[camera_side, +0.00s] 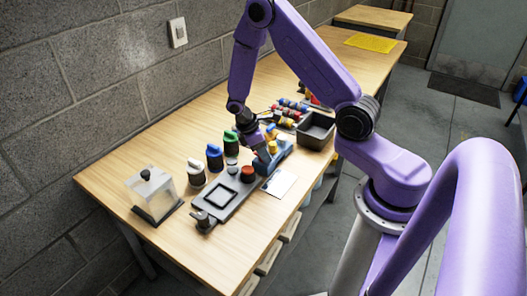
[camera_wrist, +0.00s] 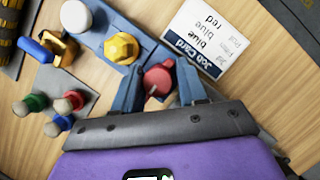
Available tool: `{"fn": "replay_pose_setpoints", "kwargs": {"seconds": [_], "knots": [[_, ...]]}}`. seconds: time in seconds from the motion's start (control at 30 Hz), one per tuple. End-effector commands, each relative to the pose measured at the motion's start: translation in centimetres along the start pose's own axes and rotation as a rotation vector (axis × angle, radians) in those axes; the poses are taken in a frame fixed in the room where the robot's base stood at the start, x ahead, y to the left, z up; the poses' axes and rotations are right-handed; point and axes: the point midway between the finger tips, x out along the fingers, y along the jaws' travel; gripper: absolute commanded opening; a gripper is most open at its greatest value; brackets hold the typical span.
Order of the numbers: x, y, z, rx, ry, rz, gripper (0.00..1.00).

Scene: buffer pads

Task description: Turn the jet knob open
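A red knob (camera_wrist: 158,79) with a pale mark sits at the end of a blue block (camera_wrist: 98,38), which also shows in the side view (camera_side: 284,156). I take it as the jet knob, though no label on it can be read. A yellow faceted knob (camera_wrist: 121,48) and a white round knob (camera_wrist: 76,16) stand on the same block. My gripper (camera_wrist: 160,88) is open, with one finger on each side of the red knob. I cannot tell whether the fingers touch it. In the side view my gripper (camera_side: 262,155) is low over the block and hides the red knob.
A white job card (camera_wrist: 208,38) lies beside the block. A grey plate (camera_side: 228,193) with a red-brown button, several capped bottles (camera_side: 214,158), a clear box (camera_side: 152,190) and a dark bin (camera_side: 316,130) stand nearby. Small coloured pegs (camera_wrist: 58,104) stand on a grey plate.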

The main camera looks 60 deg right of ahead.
Motion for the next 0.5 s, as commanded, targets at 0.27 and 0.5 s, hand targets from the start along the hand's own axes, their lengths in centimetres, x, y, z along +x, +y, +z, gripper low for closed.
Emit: {"fn": "replay_pose_setpoints", "kwargs": {"seconds": [0.27, 0.5], "knots": [[0.0, 0.4, 0.2, 0.003, 0.002, 0.004, 0.57], [-1.2, 0.4, 0.1, 0.004, 0.003, 0.006, 0.57]]}}
